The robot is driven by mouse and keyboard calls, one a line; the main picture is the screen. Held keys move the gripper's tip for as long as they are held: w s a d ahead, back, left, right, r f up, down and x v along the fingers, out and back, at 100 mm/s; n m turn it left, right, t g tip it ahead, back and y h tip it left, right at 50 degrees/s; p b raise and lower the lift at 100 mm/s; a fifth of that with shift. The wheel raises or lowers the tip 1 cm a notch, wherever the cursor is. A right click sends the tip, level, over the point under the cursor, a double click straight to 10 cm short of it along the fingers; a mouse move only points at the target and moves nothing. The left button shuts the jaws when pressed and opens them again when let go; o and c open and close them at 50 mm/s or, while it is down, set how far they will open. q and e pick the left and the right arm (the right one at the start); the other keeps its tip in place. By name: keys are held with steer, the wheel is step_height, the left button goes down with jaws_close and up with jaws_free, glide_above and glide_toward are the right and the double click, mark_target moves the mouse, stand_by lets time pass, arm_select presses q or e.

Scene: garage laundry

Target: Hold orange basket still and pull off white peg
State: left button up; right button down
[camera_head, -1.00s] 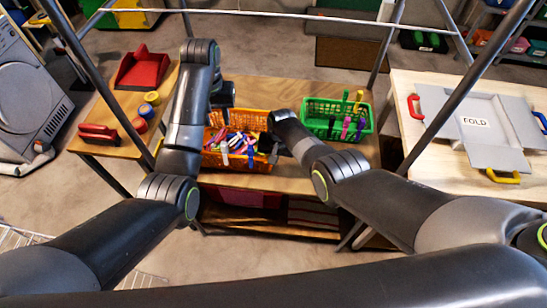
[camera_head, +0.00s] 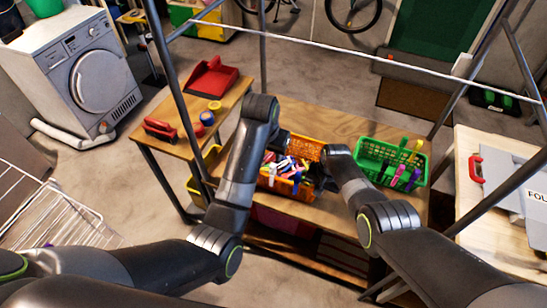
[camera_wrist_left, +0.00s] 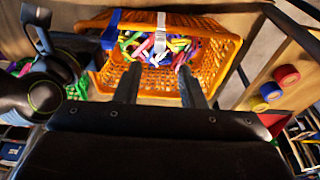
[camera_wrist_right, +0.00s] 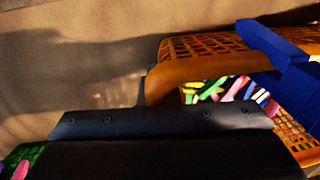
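The orange basket (camera_head: 310,147) stands on the wooden table, full of coloured pegs. A white peg (camera_wrist_left: 160,36) is clipped on its rim beside a blue peg (camera_wrist_left: 111,30); in the head view the white peg (camera_head: 272,170) is on the near side. My left gripper (camera_wrist_left: 160,80) is open at the basket's wall opposite the white peg, its fingers apart and empty. My right gripper (camera_wrist_right: 145,92) is at the basket's right end in the head view, close to the rim. Its fingertips are mostly hidden, so its grip on the rim is unclear.
A green basket (camera_head: 365,150) with pegs stands just right of my right gripper. A side table at left holds a red dustpan (camera_head: 210,78), a red brush (camera_head: 160,129) and tape rolls (camera_head: 207,118). Metal frame bars cross above the table.

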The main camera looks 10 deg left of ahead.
mark_target(273, 165)
arm_select(q)
steer(key=shift+x, duration=5.1)
steer(key=shift+s, duration=0.1)
steer(key=shift+c, duration=0.2)
jaws_close()
steer(key=shift+r, duration=0.1)
steer(key=shift+r, duration=4.15)
